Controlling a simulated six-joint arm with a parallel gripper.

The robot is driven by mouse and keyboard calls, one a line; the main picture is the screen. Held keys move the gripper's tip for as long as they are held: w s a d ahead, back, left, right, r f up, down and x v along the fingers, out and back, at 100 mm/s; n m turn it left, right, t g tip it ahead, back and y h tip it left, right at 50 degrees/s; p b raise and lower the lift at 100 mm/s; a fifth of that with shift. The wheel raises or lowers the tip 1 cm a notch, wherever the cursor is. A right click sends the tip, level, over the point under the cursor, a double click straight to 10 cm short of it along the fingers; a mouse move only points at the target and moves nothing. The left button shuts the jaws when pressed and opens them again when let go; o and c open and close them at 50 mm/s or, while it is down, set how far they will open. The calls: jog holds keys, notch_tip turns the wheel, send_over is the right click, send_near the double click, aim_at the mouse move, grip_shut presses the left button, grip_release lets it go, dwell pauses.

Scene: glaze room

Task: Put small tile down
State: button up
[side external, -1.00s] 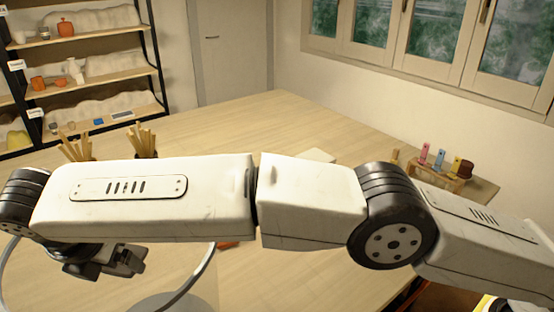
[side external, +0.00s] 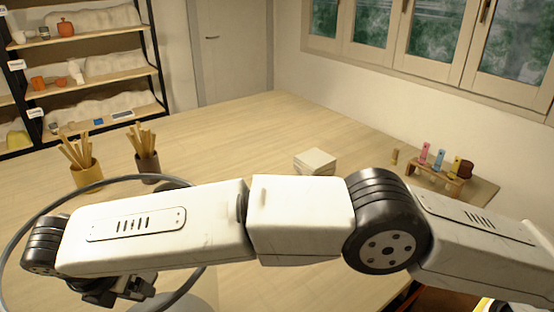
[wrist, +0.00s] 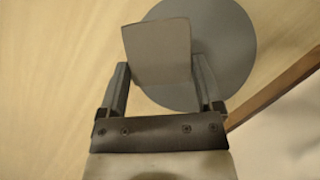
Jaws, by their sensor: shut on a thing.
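The small tile (wrist: 157,50), a plain grey-brown square plate, is between the two fingers of my gripper (wrist: 160,66) in the wrist view. My gripper is shut on it by its sides. A round grey disc (wrist: 232,45) lies behind the tile in that view, and the tile covers part of it. I cannot tell whether the tile touches the disc. In the side view my gripper (side external: 131,291) is low at the bottom left, beside the grey disc (side external: 178,303). The tile cannot be made out there.
A stack of pale square tiles (side external: 315,162) stands behind my arm on the wooden table (side external: 240,135). Two cups of wooden sticks, a yellow one (side external: 88,174) and a dark one (side external: 148,164), stand at left. A small rack (side external: 434,178) stands at right.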

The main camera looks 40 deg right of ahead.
jog(key=shift+f, duration=0.6)
jog(key=o, duration=1.2)
jog(key=shift+r, duration=0.15)
jog(key=shift+r, duration=0.45)
jog(key=shift+v, duration=3.8)
